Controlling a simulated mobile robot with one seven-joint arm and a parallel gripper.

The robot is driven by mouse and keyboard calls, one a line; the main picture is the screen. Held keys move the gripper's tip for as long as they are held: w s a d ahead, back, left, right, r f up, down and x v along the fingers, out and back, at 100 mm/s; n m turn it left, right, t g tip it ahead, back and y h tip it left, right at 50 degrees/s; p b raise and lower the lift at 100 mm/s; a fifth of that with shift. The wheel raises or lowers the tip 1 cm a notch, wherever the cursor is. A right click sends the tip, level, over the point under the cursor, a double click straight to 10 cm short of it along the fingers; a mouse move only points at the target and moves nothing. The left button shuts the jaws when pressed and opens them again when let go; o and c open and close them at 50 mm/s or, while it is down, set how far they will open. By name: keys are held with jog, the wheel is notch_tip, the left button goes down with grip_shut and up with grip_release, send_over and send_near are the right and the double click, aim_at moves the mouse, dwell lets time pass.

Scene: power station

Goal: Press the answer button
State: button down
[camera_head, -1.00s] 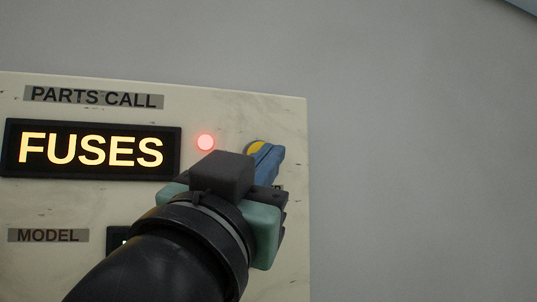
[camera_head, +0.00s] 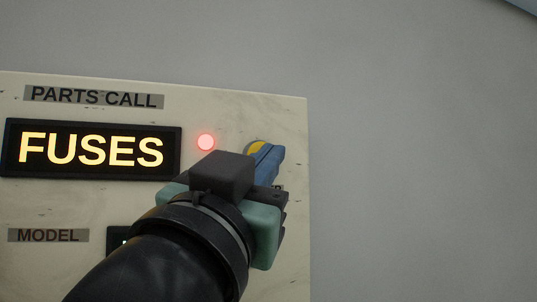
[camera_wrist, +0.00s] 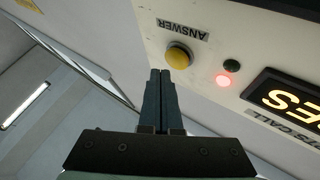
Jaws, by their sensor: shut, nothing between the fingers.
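In the head view the button (camera_head: 254,147) is partly hidden behind my blue fingers. My gripper (camera_wrist: 160,73) is shut and empty, its fingertips right by the button's edge in the wrist view. I cannot tell whether they touch it. In the head view my gripper (camera_head: 272,150) covers the right part of the panel.
A lit display (camera_head: 91,149) reads "FUSES" under a "PARTS CALL" label (camera_head: 93,97). A red light (camera_head: 206,142) glows beside it, and a dark green lamp (camera_wrist: 232,65) is unlit. A "MODEL" label (camera_head: 48,236) sits lower left. Bare grey wall lies right of the panel.

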jog(key=shift+w, duration=0.15)
jog(key=shift+w+a, duration=0.1)
jog(key=shift+w, duration=0.15)
jog(key=shift+w+a, duration=0.2)
jog(key=shift+w, duration=0.25)
dwell(0.9)
dwell(0.3)
jog(key=shift+s+d, duration=0.25)
jog(key=shift+s, duration=0.5)
jog(key=shift+s, duration=0.1)
jog(key=s, duration=0.1)
jog(key=s+d, duration=0.1)
jog(key=s, duration=0.2)
jog(key=shift+s+d, duration=0.3)
